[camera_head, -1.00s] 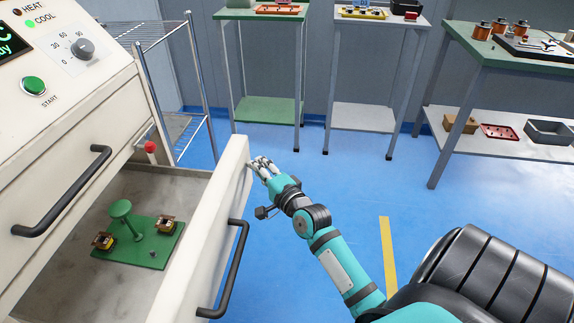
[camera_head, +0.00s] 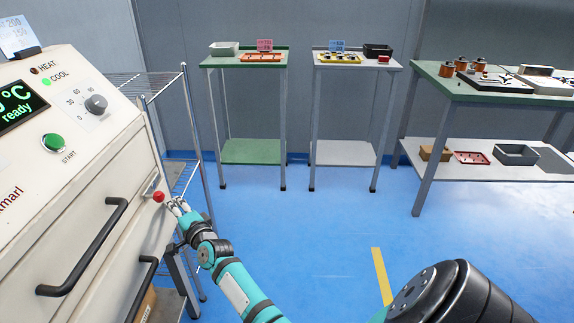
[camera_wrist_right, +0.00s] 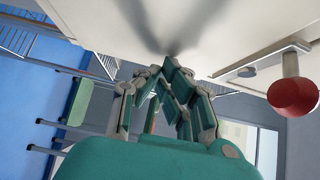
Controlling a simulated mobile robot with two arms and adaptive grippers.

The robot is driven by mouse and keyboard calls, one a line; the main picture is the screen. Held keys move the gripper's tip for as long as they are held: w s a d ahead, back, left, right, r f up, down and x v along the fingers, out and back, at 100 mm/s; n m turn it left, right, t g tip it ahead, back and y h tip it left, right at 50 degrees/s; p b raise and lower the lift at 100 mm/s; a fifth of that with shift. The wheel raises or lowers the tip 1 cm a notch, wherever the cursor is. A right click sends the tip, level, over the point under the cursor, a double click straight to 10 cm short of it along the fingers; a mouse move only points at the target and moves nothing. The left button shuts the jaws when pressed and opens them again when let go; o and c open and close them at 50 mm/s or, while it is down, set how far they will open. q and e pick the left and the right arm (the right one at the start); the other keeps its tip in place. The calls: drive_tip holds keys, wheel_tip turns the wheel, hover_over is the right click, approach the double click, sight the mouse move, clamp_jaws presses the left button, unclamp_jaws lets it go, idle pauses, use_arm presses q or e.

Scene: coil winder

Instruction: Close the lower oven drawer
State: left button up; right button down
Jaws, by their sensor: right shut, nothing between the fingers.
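The oven's lower drawer front (camera_head: 155,227) is a cream panel with a black bar handle (camera_head: 143,289). In the head view it sits in against the oven body, and its inside is hidden. My right gripper (camera_head: 177,206) is shut and empty, its fingertips at the far right end of the drawer front. In the right wrist view the closed fingers (camera_wrist_right: 172,75) point at a pale panel (camera_wrist_right: 215,25) and appear to touch it or nearly so. My left gripper is not in view.
A red knob (camera_head: 158,197) is close beside the gripper. A wire rack (camera_head: 165,95) stands behind the oven. The upper drawer handle (camera_head: 85,246) sticks out on the left. Two small tables and a workbench (camera_head: 430,75) stand behind. The blue floor to the right is clear.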

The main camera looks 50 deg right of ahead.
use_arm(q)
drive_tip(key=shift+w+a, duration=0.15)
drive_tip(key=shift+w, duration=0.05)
use_arm(e)
drive_tip(key=shift+w+a, duration=0.55)
drive_tip(key=shift+w, duration=0.05)
drive_tip(key=shift+a, duration=0.15)
